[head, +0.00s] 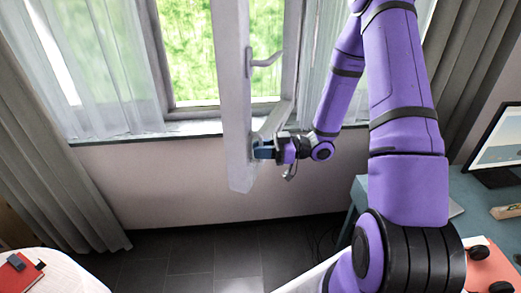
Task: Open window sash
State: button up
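The window sash (232,90) is a pale frame in the head view. It stands swung out from the window opening into the room, its near edge towards me. Its handle (266,61) sticks out to the right, well above my gripper. My gripper (262,152) is at the lower right side of the sash, close against the frame near the bottom corner. Whether it touches the frame is not clear. The fingers are small and partly merge with the frame, so I cannot tell if they are open or shut.
Sheer curtains (105,70) and dark drapes (50,150) flank the window. A desk with a monitor (500,145) stands at the right. A white round table (65,272) is at the lower left. Dark floor (200,255) is clear below the window.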

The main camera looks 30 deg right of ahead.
jog(key=v, duration=1)
jog(key=shift+s+d, duration=0.15)
jog(key=shift+d, duration=0.2)
jog(key=shift+f, duration=0.1)
